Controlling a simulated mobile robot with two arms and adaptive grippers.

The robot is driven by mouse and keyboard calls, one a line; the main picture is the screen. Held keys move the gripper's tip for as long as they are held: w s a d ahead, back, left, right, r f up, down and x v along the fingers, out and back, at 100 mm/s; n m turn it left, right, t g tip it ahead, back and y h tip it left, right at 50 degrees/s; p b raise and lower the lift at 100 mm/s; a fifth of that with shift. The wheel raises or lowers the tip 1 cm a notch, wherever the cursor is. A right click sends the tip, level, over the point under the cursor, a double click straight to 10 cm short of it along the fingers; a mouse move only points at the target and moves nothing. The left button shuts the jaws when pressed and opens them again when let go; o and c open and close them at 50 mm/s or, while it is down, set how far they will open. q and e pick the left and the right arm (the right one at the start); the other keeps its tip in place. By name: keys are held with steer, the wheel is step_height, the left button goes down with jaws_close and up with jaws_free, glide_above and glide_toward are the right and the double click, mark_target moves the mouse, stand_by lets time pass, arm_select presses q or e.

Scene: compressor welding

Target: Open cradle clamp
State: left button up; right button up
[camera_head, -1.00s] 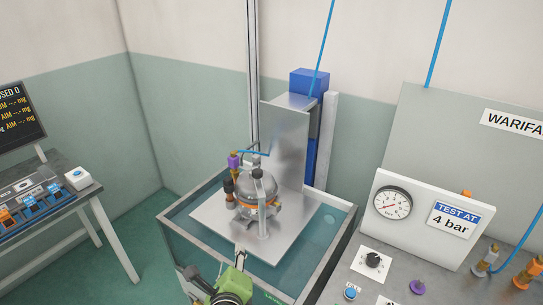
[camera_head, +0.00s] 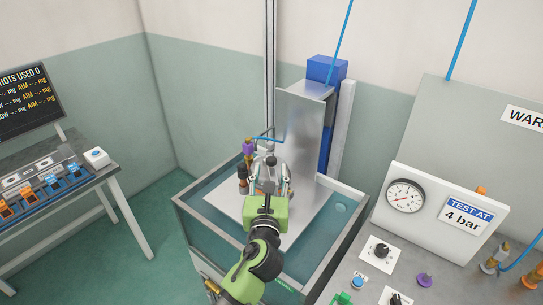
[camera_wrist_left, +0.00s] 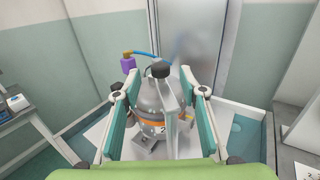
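The silver domed compressor (camera_head: 270,170) with an orange band sits on a metal plate in the water tank, also in the left wrist view (camera_wrist_left: 152,100). A grey upright clamp bar (camera_wrist_left: 172,105) with a black knob (camera_wrist_left: 160,69) stands at its near side; I take this as the cradle clamp, and it looks upright against the dome. My left gripper (camera_head: 270,182) reaches in from the near side. In the left wrist view its fingers (camera_wrist_left: 159,80) are spread on either side of the compressor and bar, apart from the bar. The gripper hides the clamp's lower part in the head view. My right gripper is not in view.
The tank rim (camera_head: 335,255) surrounds the plate. A tall metal plate (camera_head: 302,130) stands behind the compressor. A purple fitting (camera_head: 248,147) with a blue hose is at its left. A panel with a gauge (camera_head: 405,195) is right; a button bench (camera_head: 115,180) is left.

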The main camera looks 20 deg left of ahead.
mark_target(271, 163)
arm_select(q)
steer(key=x, duration=0.6)
steer(key=shift+p, duration=0.35)
steer(key=shift+c, duration=0.3)
jaws_close()
